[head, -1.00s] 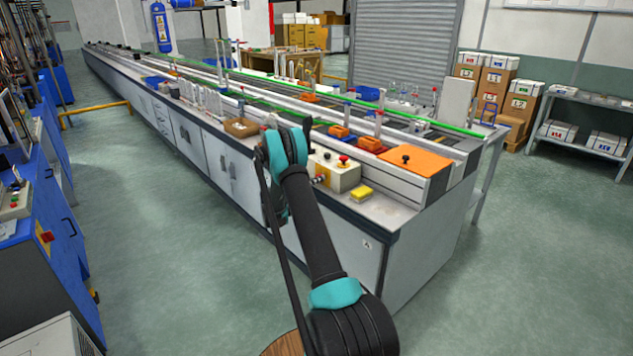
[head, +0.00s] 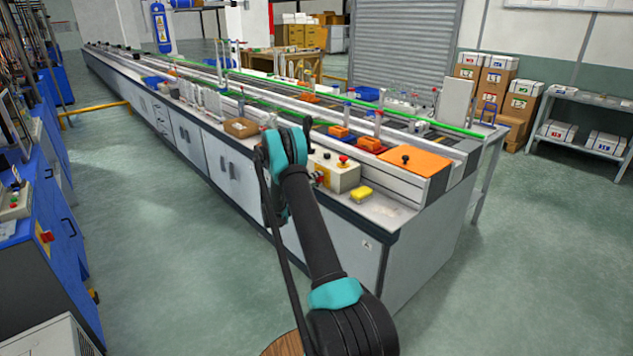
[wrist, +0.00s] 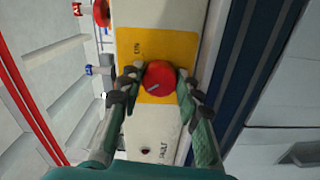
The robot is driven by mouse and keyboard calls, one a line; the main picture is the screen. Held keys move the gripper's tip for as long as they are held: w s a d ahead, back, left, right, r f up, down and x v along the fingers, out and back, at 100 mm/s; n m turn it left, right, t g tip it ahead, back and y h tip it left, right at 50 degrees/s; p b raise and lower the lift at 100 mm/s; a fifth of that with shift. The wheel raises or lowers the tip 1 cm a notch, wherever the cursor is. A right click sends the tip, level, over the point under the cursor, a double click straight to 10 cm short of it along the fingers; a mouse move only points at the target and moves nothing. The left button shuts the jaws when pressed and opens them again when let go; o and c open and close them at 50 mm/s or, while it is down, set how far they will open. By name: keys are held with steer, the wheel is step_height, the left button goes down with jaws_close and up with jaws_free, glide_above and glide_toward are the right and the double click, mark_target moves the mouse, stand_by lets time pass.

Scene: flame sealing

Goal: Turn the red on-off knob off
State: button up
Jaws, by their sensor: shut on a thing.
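The red on-off knob (wrist: 163,76) sits on a yellow plate (wrist: 180,48) in the wrist view, on the face of a cream control box (wrist: 140,130). A short pale mark on the knob lies at a slant. My gripper (wrist: 158,84) has one finger on each side of the knob and is shut on it. In the head view the control box (head: 343,177) stands near the bench's front edge. My arm reaches to its left side, and my fingertips there are mostly hidden by my own arm.
A red mushroom button (head: 343,159) stands on top of the box. An open cardboard box (head: 241,127) and an orange plate (head: 414,161) are on the long bench. The floor in front is clear.

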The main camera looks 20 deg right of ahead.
steer(key=shift+a+n, duration=0.1)
steer(key=shift+n, duration=0.7)
steer(key=o, duration=1.2)
steer(key=shift+c, duration=0.2)
